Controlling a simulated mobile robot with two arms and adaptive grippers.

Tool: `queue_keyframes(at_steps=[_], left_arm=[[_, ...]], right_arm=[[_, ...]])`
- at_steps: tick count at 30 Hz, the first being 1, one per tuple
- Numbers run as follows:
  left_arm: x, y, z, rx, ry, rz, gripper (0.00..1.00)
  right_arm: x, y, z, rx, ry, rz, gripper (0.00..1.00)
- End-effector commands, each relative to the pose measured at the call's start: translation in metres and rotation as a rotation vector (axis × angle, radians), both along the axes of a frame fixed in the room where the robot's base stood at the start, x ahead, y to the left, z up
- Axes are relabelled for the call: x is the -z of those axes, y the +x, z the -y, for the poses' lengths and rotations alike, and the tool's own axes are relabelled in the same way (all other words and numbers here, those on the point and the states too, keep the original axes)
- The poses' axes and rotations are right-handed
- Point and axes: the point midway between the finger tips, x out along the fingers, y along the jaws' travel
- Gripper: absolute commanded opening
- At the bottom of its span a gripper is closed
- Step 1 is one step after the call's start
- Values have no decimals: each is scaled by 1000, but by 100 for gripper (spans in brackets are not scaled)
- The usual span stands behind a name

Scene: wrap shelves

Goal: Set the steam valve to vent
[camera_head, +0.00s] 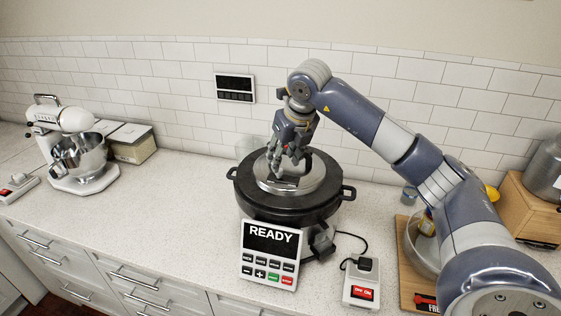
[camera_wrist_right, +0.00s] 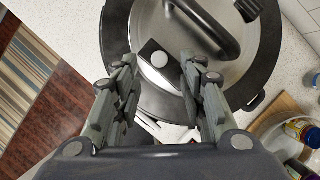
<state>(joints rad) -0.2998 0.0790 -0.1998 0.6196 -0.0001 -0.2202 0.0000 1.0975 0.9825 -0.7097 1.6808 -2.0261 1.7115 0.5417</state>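The pressure cooker (camera_head: 252,198) is a black pot with a silver lid, and its front panel (camera_head: 270,254) reads READY. In the right wrist view, a black piece with a round silver cap (camera_wrist_right: 159,59), which looks like the steam valve, sits on the lid near its edge. Its setting cannot be told. My right gripper (camera_head: 283,160) points down over the lid. In its wrist view the fingers (camera_wrist_right: 160,75) are spread, one either side of the black piece, with nothing held; contact cannot be told. The lid's black arched handle (camera_wrist_right: 208,28) lies just beyond. My left gripper is out of view.
A stand mixer (camera_head: 75,150) is at the left. A switch box (camera_head: 361,285) with a plug and cable stands right of the panel. A wooden board (camera_head: 408,262) with a bowl lies at the right, under my right arm.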

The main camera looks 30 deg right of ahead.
Motion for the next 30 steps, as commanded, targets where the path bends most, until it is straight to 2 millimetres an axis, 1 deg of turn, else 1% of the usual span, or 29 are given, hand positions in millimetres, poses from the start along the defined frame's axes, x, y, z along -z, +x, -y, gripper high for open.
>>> queue_keyframes(at_steps=[1,6,9,13,20,21,23,24,25,30], left_arm=[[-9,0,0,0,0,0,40],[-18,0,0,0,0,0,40],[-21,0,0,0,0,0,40],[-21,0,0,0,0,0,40],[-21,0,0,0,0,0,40],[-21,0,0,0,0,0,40],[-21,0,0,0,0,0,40],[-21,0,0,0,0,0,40],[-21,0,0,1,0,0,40],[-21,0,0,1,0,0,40]], right_arm=[[7,3,0,1,1,-6,38],[30,13,1,0,1,-4,38],[39,16,0,-2,2,-2,38],[44,18,1,-3,1,0,38],[45,19,1,-1,0,1,38],[44,19,1,-2,1,1,29],[44,19,1,-2,1,1,16],[44,18,1,-2,1,1,7],[44,18,1,-2,1,1,0],[44,18,1,-1,0,1,0]])
